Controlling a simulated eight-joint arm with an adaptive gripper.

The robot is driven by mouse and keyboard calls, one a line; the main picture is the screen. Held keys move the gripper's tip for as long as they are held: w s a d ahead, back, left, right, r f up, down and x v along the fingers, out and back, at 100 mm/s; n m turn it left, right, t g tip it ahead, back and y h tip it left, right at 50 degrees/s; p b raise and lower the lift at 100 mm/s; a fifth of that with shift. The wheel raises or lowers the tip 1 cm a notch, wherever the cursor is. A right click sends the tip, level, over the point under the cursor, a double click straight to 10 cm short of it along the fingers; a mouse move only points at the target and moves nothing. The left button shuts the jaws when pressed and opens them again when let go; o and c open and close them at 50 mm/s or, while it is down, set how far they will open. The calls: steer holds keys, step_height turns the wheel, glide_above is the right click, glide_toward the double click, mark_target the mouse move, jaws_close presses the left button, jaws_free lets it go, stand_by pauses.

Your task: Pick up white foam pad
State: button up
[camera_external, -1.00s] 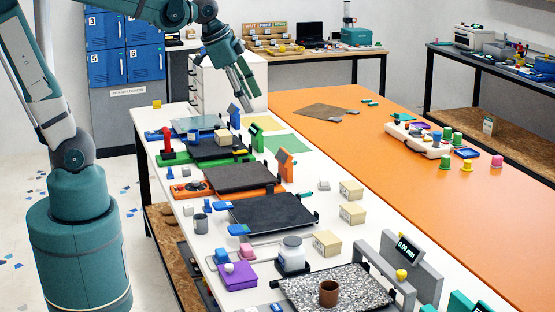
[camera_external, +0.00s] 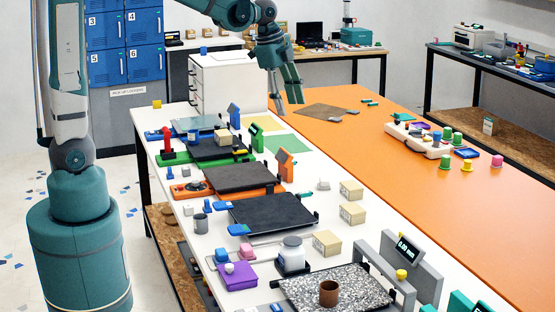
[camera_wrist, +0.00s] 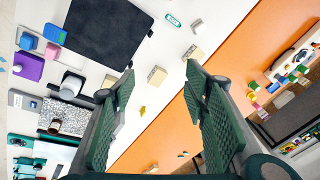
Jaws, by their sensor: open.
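A small whitish block, which looks like the white foam pad (camera_external: 323,185), lies on the white table beside the tan boxes. In the wrist view a small pale block (camera_wrist: 197,27) near the top, right of centre, appears to be the same thing. My gripper (camera_external: 287,104) is open and empty, fingers pointing down, high above the table and well apart from the pad. In the wrist view the two green ribbed fingers stand wide apart, with the pad beyond their tips.
Several tan boxes (camera_external: 352,213) stand near the pad. Dark printer plates (camera_external: 272,212) with upright posts line the white table to the left. A grey frame (camera_external: 386,275) rises at the front.

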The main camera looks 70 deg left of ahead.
steer(key=w+a+f+m+g, duration=0.2)
steer(key=w+a+f+m, duration=0.35)
steer(key=w+f, duration=0.6)
steer(key=m+g+h, duration=0.1)
steer(key=m, duration=0.4)
glide_above(324, 178)
step_height(324, 178, down, 14)
steer(key=shift+a+f+b, duration=0.15)
steer(key=shift+b, duration=0.15)
steer(key=shift+w+a+f+g, duration=0.2)
steer(key=shift+f+g, duration=0.1)
steer(key=shift+f, duration=0.15)
steer(key=shift+f, duration=0.1)
steer(key=shift+s+d+f, duration=0.1)
steer(key=shift+d+f, duration=0.1)
steer(key=shift+f, duration=1)
steer(key=shift+f, duration=0.1)
steer(key=shift+s+d+f, duration=0.1)
steer(key=shift+d+f, duration=0.1)
steer(key=shift+f, duration=1.05)
steer(key=shift+s+d+f, duration=0.1)
steer(key=shift+d+f, duration=0.05)
steer(key=shift+f, duration=1.05)
